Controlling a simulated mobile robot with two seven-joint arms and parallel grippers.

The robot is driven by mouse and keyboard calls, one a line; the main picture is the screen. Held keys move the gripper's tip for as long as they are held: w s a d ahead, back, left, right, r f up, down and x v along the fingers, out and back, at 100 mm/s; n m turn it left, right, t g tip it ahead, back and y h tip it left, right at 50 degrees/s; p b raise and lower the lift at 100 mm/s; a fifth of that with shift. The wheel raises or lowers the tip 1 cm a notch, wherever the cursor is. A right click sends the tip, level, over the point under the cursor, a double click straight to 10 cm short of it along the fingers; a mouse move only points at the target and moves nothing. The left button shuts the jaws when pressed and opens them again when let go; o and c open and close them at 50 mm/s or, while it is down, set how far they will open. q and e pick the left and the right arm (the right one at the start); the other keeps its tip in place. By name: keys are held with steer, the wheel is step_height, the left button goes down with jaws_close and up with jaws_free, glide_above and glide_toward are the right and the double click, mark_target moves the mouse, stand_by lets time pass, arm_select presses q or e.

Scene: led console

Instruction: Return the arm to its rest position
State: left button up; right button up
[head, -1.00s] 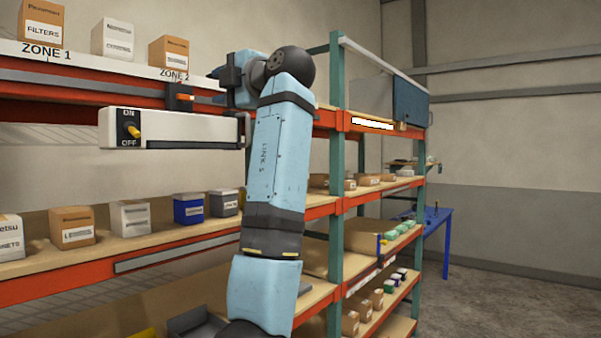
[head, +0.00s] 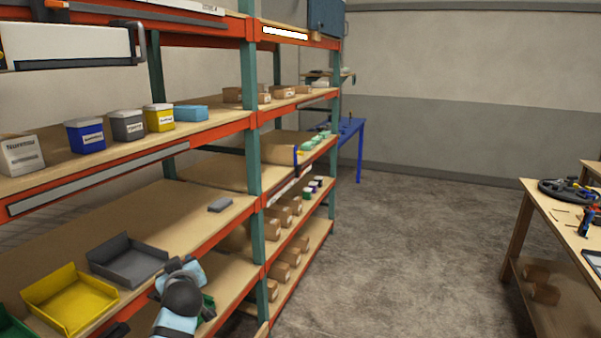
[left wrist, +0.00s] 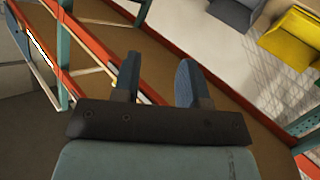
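My arm (head: 180,298), light blue with a dark round joint, shows low in the head view, in front of the lower shelf. I cannot make out its fingers there. In the left wrist view my left gripper (left wrist: 157,82) has its two fingers apart with nothing between them. Shelf boards and an orange beam lie beyond the fingers. The white console box (head: 65,42) is at the upper left of the head view, partly cut off. Its ON/OFF switch is out of view. My right gripper is not in view.
The orange and green rack (head: 252,150) stands close on the left. A yellow bin (head: 68,298) and a grey bin (head: 127,258) sit on its lower shelf near my arm. A workbench (head: 545,215) stands at right. The concrete floor (head: 420,240) between is clear.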

arm_select(q)
steer(key=s+d+f+m+h, duration=0.2)
steer(key=s+f+m+h, duration=0.15)
steer(key=s+f, duration=0.6)
steer(key=s+d+f+m+g+h, duration=0.1)
steer(key=s+d+f+m+h, duration=0.1)
steer(key=s+f, duration=0.3)
steer(key=s+d+f+m+g+h+p, duration=0.1)
steer(key=s+f, duration=0.5)
steer(key=s, duration=0.8)
steer(key=s+d+f+m+g+h+p, duration=0.1)
steer(key=s+d+f+m+h, duration=0.1)
steer(key=s, duration=0.8)
step_height(320, 180, down, 4)
steer(key=shift+s+d+r+m+h, duration=0.1)
steer(key=shift+s+d+m+h, duration=0.2)
steer(key=shift+d+m, duration=0.65)
